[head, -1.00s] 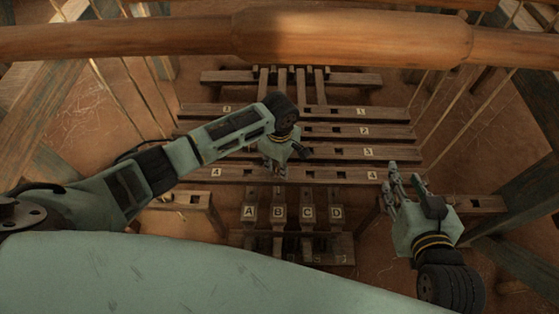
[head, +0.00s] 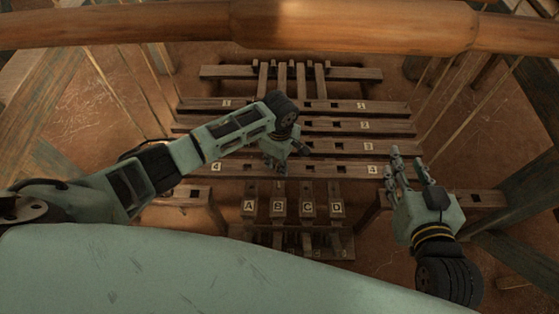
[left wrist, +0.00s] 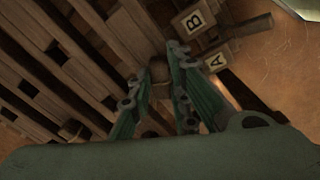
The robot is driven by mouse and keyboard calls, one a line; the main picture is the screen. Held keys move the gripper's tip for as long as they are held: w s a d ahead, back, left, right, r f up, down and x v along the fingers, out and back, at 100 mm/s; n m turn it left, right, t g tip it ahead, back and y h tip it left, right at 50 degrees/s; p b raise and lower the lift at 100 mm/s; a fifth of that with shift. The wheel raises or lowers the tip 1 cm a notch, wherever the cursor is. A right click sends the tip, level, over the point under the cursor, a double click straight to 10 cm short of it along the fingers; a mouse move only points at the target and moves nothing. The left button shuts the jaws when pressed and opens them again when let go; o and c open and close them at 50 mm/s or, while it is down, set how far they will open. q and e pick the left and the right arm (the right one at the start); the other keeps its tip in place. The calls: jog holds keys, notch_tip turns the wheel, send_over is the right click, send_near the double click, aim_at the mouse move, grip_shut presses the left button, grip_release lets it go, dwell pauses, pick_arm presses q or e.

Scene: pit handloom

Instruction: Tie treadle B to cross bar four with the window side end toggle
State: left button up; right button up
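Treadle B (head: 278,190) is the second from the left in the row of labelled treadles; its label also shows in the left wrist view (left wrist: 194,20). Cross bar four (head: 335,170), marked 4 near both ends, lies just beyond the treadles. My left gripper (head: 279,167) is over the middle of cross bar four, beyond treadle B. In the left wrist view its fingers (left wrist: 156,88) stand apart, with a small brown wooden piece (left wrist: 159,71) showing between them; whether they touch it is unclear. I cannot make out the end toggle. My right gripper (head: 408,165) is open and empty, right of cross bar four.
Treadles A (head: 249,190), C (head: 307,190) and D (head: 336,192) flank treadle B closely. Cross bars one to three (head: 345,147) lie beyond bar four. A thick wooden beam (head: 350,25) crosses the top. Slanted cords (head: 467,97) and frame posts (head: 525,205) stand at the sides.

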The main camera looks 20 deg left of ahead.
pick_arm(q)
jog(key=o, duration=0.5)
jog(key=shift+c, duration=0.2)
notch_tip(320, 180, up, 12)
